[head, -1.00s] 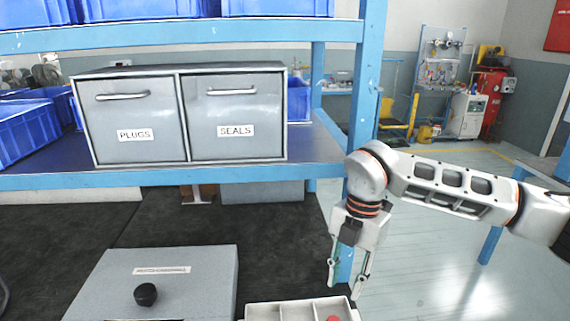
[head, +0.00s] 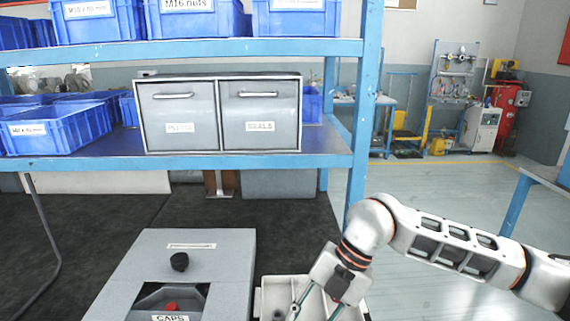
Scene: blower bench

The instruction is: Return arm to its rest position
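My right arm (head: 460,247) comes in from the right and bends down at its wrist. My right gripper (head: 313,312) points down over the pale compartment tray (head: 272,284) at the bottom edge of the view. Its two fingers are spread apart, with nothing visible between them; the tips lie close to the picture's lower edge. The gripper hides part of the tray, and the picture cuts off the rest. My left gripper is not in view.
Left of the tray stands a grey box (head: 215,262) with a black knob (head: 179,262) and an opening showing a red item (head: 171,307) above a CAPS label. Behind, a blue shelf (head: 250,164) carries the grey two-drawer cabinet (head: 218,115) and blue bins (head: 60,130). Open floor (head: 420,195) lies right.

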